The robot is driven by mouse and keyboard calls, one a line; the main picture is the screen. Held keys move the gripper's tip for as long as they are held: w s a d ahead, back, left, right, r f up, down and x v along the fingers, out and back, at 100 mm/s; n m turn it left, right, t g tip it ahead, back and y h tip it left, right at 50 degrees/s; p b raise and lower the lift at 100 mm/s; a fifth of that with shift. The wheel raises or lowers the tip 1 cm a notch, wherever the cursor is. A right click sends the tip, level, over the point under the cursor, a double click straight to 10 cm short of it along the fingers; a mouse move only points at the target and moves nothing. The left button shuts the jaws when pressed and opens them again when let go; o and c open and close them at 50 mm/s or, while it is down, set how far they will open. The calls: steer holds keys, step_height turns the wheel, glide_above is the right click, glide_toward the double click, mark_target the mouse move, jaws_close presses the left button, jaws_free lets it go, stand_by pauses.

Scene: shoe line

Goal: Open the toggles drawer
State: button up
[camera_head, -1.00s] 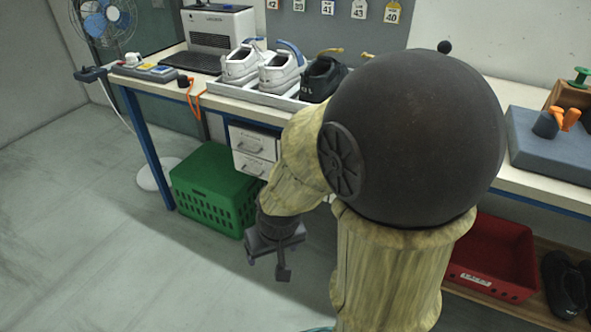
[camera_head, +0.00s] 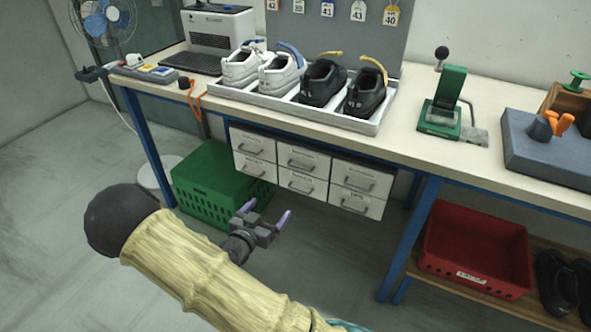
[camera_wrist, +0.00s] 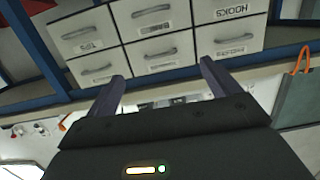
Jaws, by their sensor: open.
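A white drawer unit hangs under the bench, with two rows of drawers, grey bar handles and small labels; all look shut. I cannot make out which label reads toggles. In the head view it has a top-middle drawer (camera_head: 303,157) and a bottom-middle drawer (camera_head: 300,184). The wrist view shows the unit inverted; one corner drawer (camera_wrist: 230,10) seems labelled hooks and another (camera_wrist: 82,32) something like tips. My gripper (camera_head: 267,210) is open and empty, in front of and below the drawers. In the wrist view its spread fingers (camera_wrist: 160,85) point toward the unit, apart from it.
A green crate (camera_head: 205,200) stands on the floor left of the drawers. A red bin (camera_head: 478,250) sits on the lower shelf at right, beyond a blue bench leg (camera_head: 410,240). A shoe tray (camera_head: 365,127) lies on the bench above.

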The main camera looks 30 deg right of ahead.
steer(key=shift+s+a+r+t+h, duration=0.1)
steer(key=shift+s+r+t+h, duration=0.05)
steer(key=shift+r+h, duration=0.25)
steer(key=shift+s+r+t+h, duration=0.1)
steer(key=shift+r+t+h, duration=0.05)
steer(key=shift+r+h, duration=0.2)
steer(key=b+x, duration=0.2)
steer(key=x, duration=1.5)
steer(key=shift+w, duration=0.2)
